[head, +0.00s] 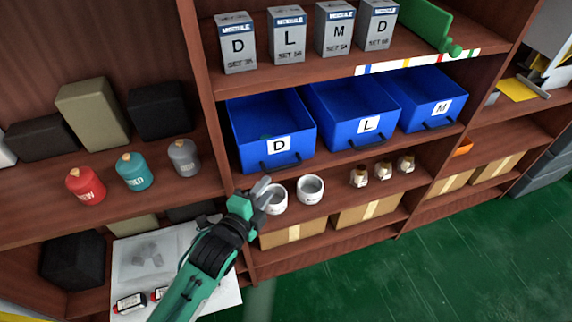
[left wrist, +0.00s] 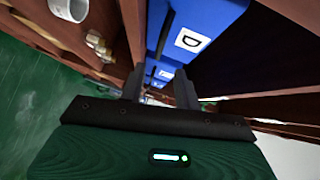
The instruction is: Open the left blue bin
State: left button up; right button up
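The left blue bin (head: 258,115) is open-topped, marked D, and sits on the middle shelf with a black handle (head: 281,161) low on its front. Its blue front also shows in the left wrist view (left wrist: 215,14). My left gripper (head: 264,187) is just below and in front of this bin, apart from its handle in the head view. In the left wrist view its two fingers (left wrist: 160,88) stand apart with nothing clearly held between them. My right gripper is not in view.
Blue bins marked L (head: 351,112) and M (head: 432,100) stand right of the D bin. White cups (head: 310,189) and small bottles (head: 383,170) stand on the shelf below, close to my left gripper. Red (head: 86,186), teal (head: 134,172) and grey bottles stand left. Green floor is clear at right.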

aim_at(284, 167)
pick_arm(q)
jog(key=p+x, duration=0.1)
jog(key=x, duration=0.9)
jog(key=shift+w+d, duration=0.1)
jog(key=shift+w, duration=0.05)
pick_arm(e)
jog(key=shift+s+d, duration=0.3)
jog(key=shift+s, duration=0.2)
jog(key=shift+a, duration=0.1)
pick_arm(q)
jog(key=c, duration=0.6)
grip_shut()
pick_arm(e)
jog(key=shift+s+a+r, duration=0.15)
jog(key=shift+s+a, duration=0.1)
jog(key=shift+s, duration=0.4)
